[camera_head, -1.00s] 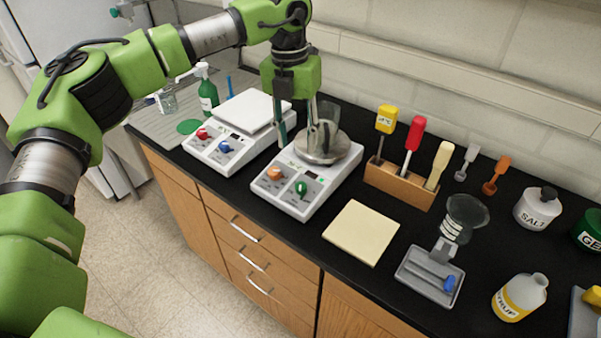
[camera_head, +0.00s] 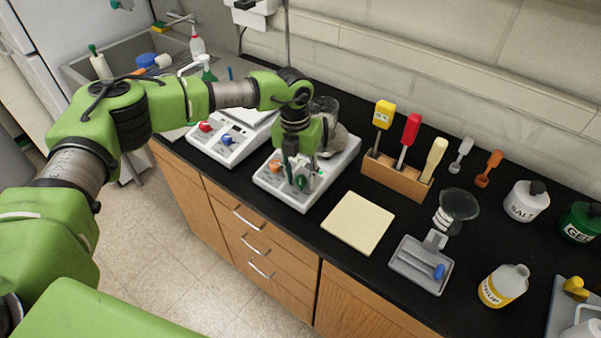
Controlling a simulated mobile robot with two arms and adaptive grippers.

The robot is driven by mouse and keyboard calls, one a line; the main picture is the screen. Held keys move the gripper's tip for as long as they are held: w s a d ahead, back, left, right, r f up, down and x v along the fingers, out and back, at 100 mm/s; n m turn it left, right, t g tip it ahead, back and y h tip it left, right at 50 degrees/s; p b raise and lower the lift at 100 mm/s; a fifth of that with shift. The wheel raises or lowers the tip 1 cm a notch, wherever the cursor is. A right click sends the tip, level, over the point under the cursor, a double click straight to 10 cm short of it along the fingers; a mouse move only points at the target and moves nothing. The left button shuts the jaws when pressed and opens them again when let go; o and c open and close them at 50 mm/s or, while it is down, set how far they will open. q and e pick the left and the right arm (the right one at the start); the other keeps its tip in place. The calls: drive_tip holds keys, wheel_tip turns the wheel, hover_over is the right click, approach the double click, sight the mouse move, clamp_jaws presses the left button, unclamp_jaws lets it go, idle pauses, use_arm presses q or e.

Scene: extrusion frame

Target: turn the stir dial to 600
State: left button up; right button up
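A white hotplate unit (camera_head: 318,193) with a round metal plate stands on the black counter. Its front panel has an orange dial (camera_head: 275,167) on the left and a green dial (camera_head: 301,182) on the right. Their labels are too small to read. My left gripper (camera_head: 298,178) points down over this panel, its fingers apart near the green dial. I cannot tell whether they touch it. My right gripper is not in view.
Left of it stands a second white device (camera_head: 218,150) with red and blue knobs. To the right are a wooden rack (camera_head: 396,180) with several handled tools, a beige pad (camera_head: 357,222) and a grey tray (camera_head: 418,272). A salt jar (camera_head: 525,203) and a yellow-labelled bottle (camera_head: 503,286) stand farther right.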

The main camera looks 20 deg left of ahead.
use_arm(q)
clamp_jaws()
drive_tip(key=shift+f+m+b, duration=0.2)
drive_tip(key=shift+m+b, duration=0.4)
drive_tip(key=shift+b, duration=0.35)
drive_tip(key=m+b, duration=0.2)
drive_tip(key=shift+d+y+b, duration=0.1)
drive_tip(key=shift+y+b, duration=0.2)
drive_tip(key=shift+r+m+y+b, duration=0.2)
drive_tip(key=shift+m+y+b, duration=0.1)
drive_tip(key=shift+m+b, duration=1.3)
